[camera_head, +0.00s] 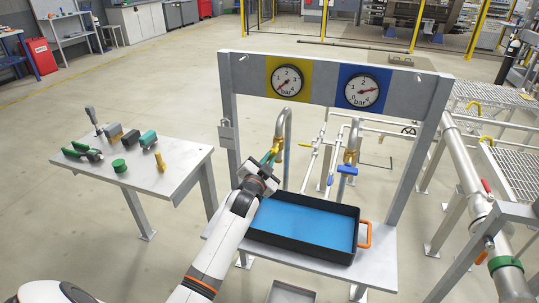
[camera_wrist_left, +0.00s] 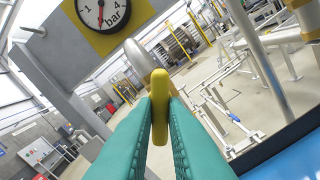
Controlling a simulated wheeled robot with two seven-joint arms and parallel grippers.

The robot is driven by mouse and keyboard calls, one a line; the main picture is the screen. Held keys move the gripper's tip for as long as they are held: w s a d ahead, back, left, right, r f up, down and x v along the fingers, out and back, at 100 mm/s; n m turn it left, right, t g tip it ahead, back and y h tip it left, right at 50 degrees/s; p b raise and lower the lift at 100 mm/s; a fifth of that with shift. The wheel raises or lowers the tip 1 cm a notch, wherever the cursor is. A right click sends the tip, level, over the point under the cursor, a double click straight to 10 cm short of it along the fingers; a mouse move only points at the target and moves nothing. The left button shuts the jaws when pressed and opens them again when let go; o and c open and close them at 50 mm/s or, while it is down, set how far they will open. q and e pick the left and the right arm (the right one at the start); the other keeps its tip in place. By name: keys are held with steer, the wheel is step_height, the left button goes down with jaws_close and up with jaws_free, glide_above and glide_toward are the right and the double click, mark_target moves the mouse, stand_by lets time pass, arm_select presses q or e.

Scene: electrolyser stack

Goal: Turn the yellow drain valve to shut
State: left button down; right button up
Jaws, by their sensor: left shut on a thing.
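The yellow drain valve handle (camera_wrist_left: 159,105) is between the green fingers of my left gripper (camera_wrist_left: 160,120) in the left wrist view, and the fingers press on it from both sides. In the head view my left gripper (camera_head: 269,158) is at the left pipe (camera_head: 286,132), below the yellow-backed gauge (camera_head: 287,82). Only a small part of the yellow handle (camera_head: 276,147) shows there, so I cannot tell its angle well. My right gripper is not in view.
A blue-handled valve (camera_head: 347,170) is to the right, under the blue-backed gauge (camera_head: 362,90). A black tray (camera_head: 300,243) with a blue inside and an orange handle is below. The frame's posts (camera_head: 416,150) stand at both sides. A side table (camera_head: 180,182) holds tools.

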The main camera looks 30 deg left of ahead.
arm_select(q)
steer(key=shift+m, duration=0.8)
steer(key=shift+m+p, duration=0.4)
steer(key=shift+m, duration=1.9)
steer(key=m, duration=0.3)
steer(key=shift+m, duration=0.3)
steer(key=c, duration=1.9)
jaws_free()
steer(key=shift+m, duration=0.4)
steer(key=o, duration=0.6)
